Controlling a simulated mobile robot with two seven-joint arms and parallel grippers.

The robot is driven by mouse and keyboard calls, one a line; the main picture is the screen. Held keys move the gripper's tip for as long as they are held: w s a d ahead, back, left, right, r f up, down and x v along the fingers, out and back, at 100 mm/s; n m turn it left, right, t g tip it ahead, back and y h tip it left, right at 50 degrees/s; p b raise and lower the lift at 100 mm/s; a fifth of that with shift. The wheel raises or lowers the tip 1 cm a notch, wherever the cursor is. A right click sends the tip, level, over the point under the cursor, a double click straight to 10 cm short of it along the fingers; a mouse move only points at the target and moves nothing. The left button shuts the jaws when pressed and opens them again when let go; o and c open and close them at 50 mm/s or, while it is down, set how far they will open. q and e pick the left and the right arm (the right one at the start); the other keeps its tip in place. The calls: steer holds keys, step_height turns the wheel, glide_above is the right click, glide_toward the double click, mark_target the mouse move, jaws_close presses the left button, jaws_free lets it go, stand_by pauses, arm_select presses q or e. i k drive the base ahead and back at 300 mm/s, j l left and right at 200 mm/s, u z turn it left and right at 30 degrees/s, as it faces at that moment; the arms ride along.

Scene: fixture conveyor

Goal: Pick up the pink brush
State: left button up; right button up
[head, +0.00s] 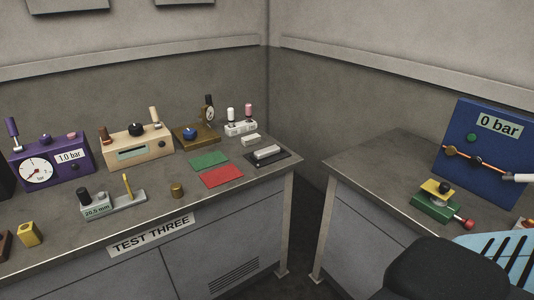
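A small upright item with a pink top (249,108) stands in a white holder (241,129) at the back right of the left bench. Neither of my grippers shows in the head view.
The left bench (140,225) also carries a purple gauge box (70,172), a cream box (150,143), and green (208,160) and red (221,177) pads. A gap separates it from the right bench (365,165). A black and light-blue shape fills the lower right.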

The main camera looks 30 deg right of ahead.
mark_target(248, 106)
steer(key=i+l+u, duration=0.15)
steer(key=l, duration=0.35)
steer(key=i+l+u, duration=0.15)
steer(key=l, duration=0.35)
steer(key=i+l+u, duration=0.15)
steer(key=l, duration=0.35)
steer(key=l+u, duration=0.15)
steer(key=l, duration=0.4)
